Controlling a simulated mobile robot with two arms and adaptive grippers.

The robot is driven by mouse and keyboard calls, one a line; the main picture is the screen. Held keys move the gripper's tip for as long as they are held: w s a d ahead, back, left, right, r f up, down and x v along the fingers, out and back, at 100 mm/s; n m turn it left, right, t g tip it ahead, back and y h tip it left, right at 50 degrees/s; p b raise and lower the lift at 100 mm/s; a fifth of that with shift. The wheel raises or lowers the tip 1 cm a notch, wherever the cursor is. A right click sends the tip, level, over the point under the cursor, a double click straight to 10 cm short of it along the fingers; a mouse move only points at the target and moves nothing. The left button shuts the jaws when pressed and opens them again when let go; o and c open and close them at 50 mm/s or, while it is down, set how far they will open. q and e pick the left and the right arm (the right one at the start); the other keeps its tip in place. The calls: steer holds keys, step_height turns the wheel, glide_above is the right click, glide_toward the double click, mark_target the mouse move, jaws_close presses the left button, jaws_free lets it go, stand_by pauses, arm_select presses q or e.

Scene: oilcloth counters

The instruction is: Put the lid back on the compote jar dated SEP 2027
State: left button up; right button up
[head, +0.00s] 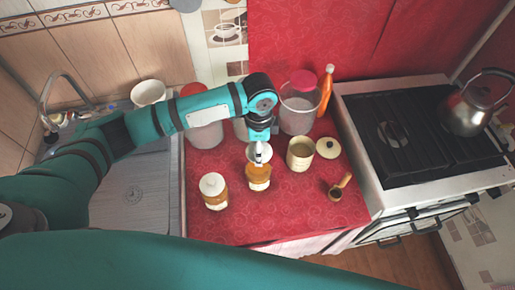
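My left gripper (259,157) points down at an amber jar with a pale label (259,183) in the middle of the red counter. A pale round shape shows around the fingertips at the jar's top. I cannot tell whether it is a lid or the jar's rim, or whether the fingers are shut on it. A second amber jar with a white lid (213,190) stands to the left, nearer the front edge. No date is readable on either label. My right gripper is not in view.
On the red counter (280,222) stand a cream canister (300,155), a round cream lid with a dark knob (328,148) and a small wooden-handled pot (338,189). Behind are a pink-lidded clear jar (300,105) and an orange bottle (326,90). A stove (365,150) is right. The front counter is clear.

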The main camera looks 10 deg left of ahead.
arm_select(q)
steer(key=shift+f+b, duration=0.7)
steer(key=shift+f, duration=0.1)
step_height(320, 180, down, 2)
steer(key=b, duration=0.2)
steer(key=shift+a+b, duration=0.15)
steer(key=shift+b, duration=0.15)
steer(key=shift+f+b, duration=0.3)
steer(key=shift+f, duration=0.85)
steer(key=shift+r+p, duration=0.1)
steer(key=shift+p, duration=0.35)
steer(key=shift+p, duration=0.5)
steer(key=shift+f+p, duration=0.2)
steer(key=shift+p, duration=0.55)
stand_by(0.6)
stand_by(0.4)
steer(key=o, duration=1.1)
